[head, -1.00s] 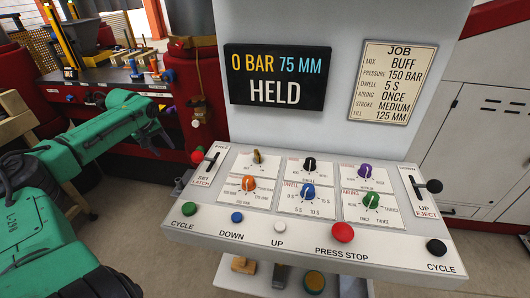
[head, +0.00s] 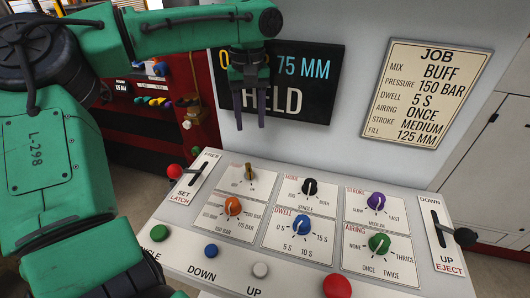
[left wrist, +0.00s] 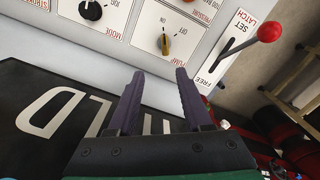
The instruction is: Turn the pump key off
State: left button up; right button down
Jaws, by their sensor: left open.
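The pump key (head: 249,171) is a small brass key in the top left box of the white control panel (head: 190,240). It looks upright in the head view; I cannot tell its setting from the labels. In the left wrist view the key (left wrist: 164,43) sits on its dial under the word PUMP, just beyond my fingertips. My left gripper (head: 250,122) points down in front of the display, above the key and apart from it. Its two dark fingers (left wrist: 160,76) are open with nothing between them. My right gripper is out of view.
The display (head: 315,90) stands behind the gripper, partly hidden. The red-knobbed SET LATCH lever (head: 175,171) is left of the key, the orange knob (head: 233,206) below it, and the black mode knob (head: 310,187) right of it. A job card (head: 431,93) hangs at the right.

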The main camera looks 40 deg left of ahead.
pick_arm(q)
send_near(249, 168)
jog(key=shift+s+d+f, duration=0.1)
jog(key=shift+s+f, duration=0.25)
jog(key=shift+s, duration=0.35)
jog(key=f, duration=0.2)
jog(key=w+f, duration=0.1)
jog(key=f, duration=0.1)
jog(key=shift+f, duration=0.4)
notch_tip(249, 168, down, 3)
jog(key=shift+w+r+p, duration=0.15)
jog(key=shift+p, duration=0.15)
jog(key=shift+c, duration=0.9)
grip_shut()
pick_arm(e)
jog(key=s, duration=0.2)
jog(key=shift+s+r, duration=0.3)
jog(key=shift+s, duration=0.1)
